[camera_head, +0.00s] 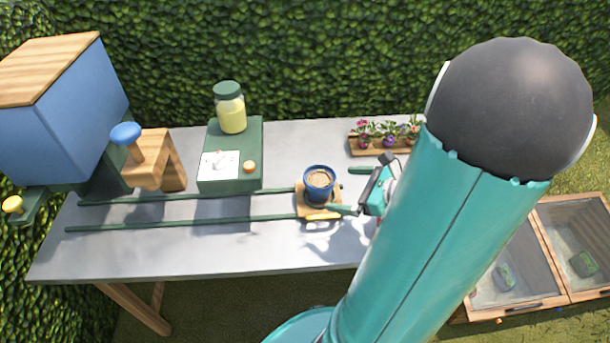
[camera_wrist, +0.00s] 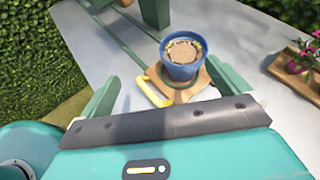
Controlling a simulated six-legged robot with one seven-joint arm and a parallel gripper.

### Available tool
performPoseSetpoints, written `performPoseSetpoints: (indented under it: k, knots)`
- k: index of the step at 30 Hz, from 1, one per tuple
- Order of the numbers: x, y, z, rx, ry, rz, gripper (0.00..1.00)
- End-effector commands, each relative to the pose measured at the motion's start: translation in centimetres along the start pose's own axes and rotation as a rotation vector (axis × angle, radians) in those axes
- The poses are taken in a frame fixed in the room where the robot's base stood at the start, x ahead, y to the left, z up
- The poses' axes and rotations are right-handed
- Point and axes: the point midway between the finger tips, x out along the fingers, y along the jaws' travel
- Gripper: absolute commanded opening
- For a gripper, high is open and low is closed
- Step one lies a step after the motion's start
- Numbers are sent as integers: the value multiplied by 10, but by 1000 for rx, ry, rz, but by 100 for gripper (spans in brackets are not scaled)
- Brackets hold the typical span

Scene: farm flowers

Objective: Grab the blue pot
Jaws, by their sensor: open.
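The blue pot (camera_head: 319,183) holds brown soil and stands upright on a small wooden platform (camera_head: 303,211) on the green rails. It also shows in the wrist view (camera_wrist: 183,57), ahead of my gripper and between the lines of its two fingers. My gripper (camera_head: 357,189) is open, just to the right of the pot in the head view. One green finger lies near the pot's lower right and the other shows farther back. In the wrist view the fingers (camera_wrist: 166,92) stand wide apart with nothing held between them.
A green box with a yellow jar (camera_head: 231,110) stands left of the pot. A blue hopper machine (camera_head: 66,108) is at the far left. A wooden tray (camera_head: 365,150) of flowers is at the back right. Glass-topped frames (camera_head: 545,258) stand at lower right. The grey table's front (camera_head: 200,255) is clear.

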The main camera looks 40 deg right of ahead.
Motion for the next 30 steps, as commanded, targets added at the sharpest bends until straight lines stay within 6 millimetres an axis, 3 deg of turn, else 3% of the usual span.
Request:
performPoseSetpoints:
  k: [3, 7, 18, 26, 30]
  knots:
    - [-15, -17, -16, 118, -47, -90, 100]
    - [-15, -23, -21, 159, -66, -122, 100]
    - [52, -30, -16, 156, -67, -116, 100]
    - [73, -34, -15, 155, -64, -118, 100]
    - [94, -38, -13, 156, -67, -116, 100]
